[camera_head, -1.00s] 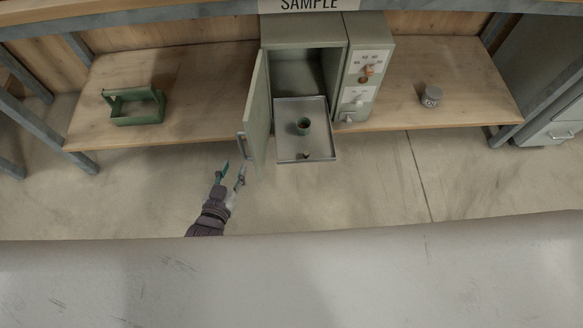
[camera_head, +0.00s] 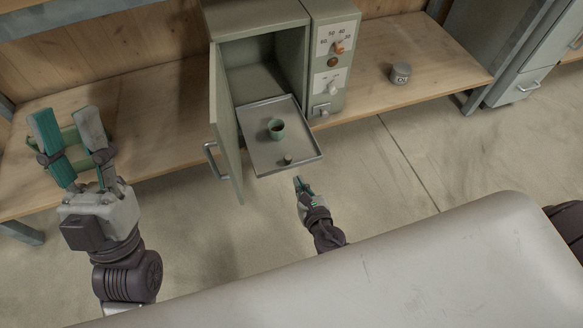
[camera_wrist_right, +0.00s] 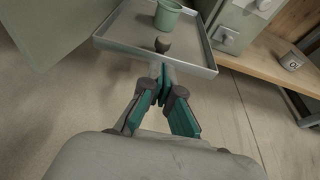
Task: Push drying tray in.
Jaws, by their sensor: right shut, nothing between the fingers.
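The drying tray (camera_head: 258,155) is a shallow grey tray sticking out of the open green-grey cabinet (camera_head: 258,28). A small green cup (camera_head: 277,128) stands on it, and a small dark knob (camera_head: 288,159) is near its front edge. My right gripper (camera_head: 298,181) is shut and empty, just below the tray's front edge. In the right wrist view, its fingertips (camera_wrist_right: 161,72) are close to the tray's front wall (camera_wrist_right: 150,55); I cannot tell if they touch. My left gripper (camera_head: 68,125) is open and raised at the left, in front of the green carrier.
The cabinet door (camera_head: 225,120) stands open left of the tray. A control panel (camera_head: 332,60) with knobs is right of it. A green carrier (camera_head: 72,140) and a grey jar (camera_head: 400,74) stand on the wooden shelf (camera_head: 440,60). The floor before the tray is clear.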

